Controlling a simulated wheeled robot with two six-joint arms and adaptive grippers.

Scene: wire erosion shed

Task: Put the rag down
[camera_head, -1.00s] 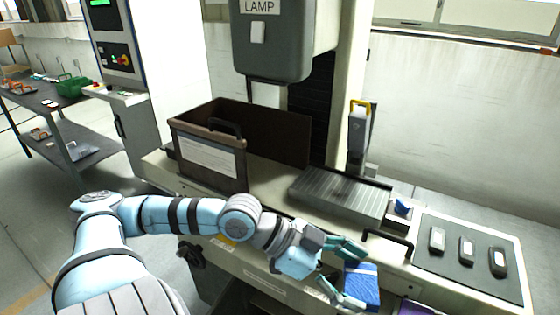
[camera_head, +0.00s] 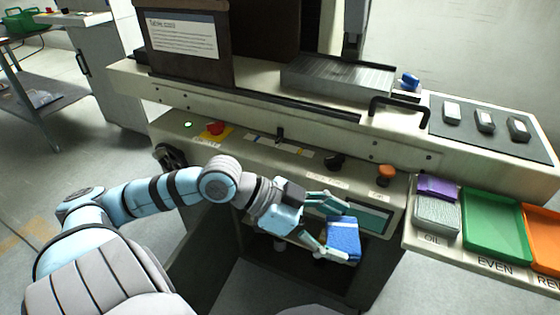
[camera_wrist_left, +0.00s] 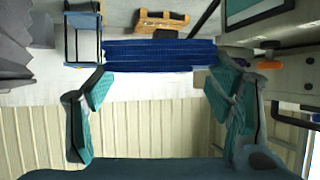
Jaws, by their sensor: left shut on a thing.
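The rag (camera_head: 343,240) is a blue folded block with a paler edge. My left gripper (camera_head: 336,232) is shut on it, one finger on each side, and holds it in front of the machine's control panel. In the left wrist view the rag (camera_wrist_left: 150,55) spans the gap between the two teal fingertips (camera_wrist_left: 155,78). What lies directly under the rag is hard to tell. My right gripper is in neither view.
A shelf at the right carries a grey block with a purple one (camera_head: 437,188) at the OIL label, a green tray (camera_head: 491,225) and an orange tray (camera_head: 543,237). Buttons and knobs (camera_head: 386,173) line the panel. A black handle (camera_head: 400,103) stands on the ledge above.

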